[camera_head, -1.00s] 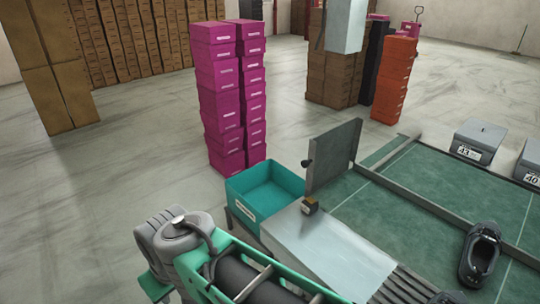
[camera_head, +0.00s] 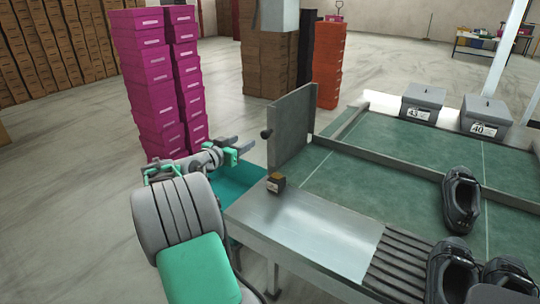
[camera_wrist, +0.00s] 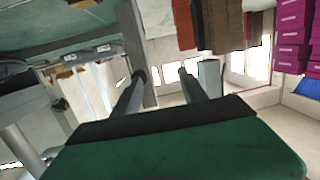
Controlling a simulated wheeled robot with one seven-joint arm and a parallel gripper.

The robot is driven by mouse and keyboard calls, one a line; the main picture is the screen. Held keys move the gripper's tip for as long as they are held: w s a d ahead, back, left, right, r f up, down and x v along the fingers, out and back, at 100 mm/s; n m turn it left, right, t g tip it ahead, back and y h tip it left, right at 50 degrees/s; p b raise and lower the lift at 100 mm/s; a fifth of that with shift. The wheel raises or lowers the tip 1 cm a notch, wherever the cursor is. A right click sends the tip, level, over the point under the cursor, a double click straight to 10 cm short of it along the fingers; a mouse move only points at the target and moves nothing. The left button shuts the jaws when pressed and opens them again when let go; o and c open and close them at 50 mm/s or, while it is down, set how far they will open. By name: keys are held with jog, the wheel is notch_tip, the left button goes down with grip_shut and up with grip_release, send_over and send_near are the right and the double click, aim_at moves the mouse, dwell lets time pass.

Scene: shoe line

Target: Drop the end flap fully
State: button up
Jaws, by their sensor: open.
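The end flap (camera_head: 293,128) is a grey panel standing upright at the near left end of the green-topped table. A dark round knob (camera_head: 266,133) sticks out from its left side. My gripper (camera_head: 242,146) is open, just left of the flap and a little below the knob in the picture, apparently apart from both. In the wrist view my gripper (camera_wrist: 161,76) shows two spread fingers with nothing held between them. A grey upright strip by the left finger may be the flap edge; I cannot tell.
A teal bin (camera_head: 232,178) lies below my gripper, partly hidden by my arm. A small dark block (camera_head: 276,182) sits on the metal plate (camera_head: 300,225) near the flap. Black shoes (camera_head: 461,200) and grey boxes (camera_head: 422,103) are further right. Magenta boxes (camera_head: 160,85) stand behind.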

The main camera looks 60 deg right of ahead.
aim_at(270, 132)
jog(key=s+d, duration=0.1)
jog(key=s+d+m+g+h, duration=0.1)
jog(key=s, duration=0.1)
jog(key=s+d+g, duration=0.1)
jog(key=d, duration=0.1)
jog(key=shift+s+f+h, duration=0.15)
jog(key=shift+f+h, duration=0.15)
jog(key=d, duration=0.5)
jog(key=s+d, duration=0.1)
jog(key=d, duration=0.1)
jog(key=shift+d+r, duration=0.2)
grip_shut()
dwell(0.4)
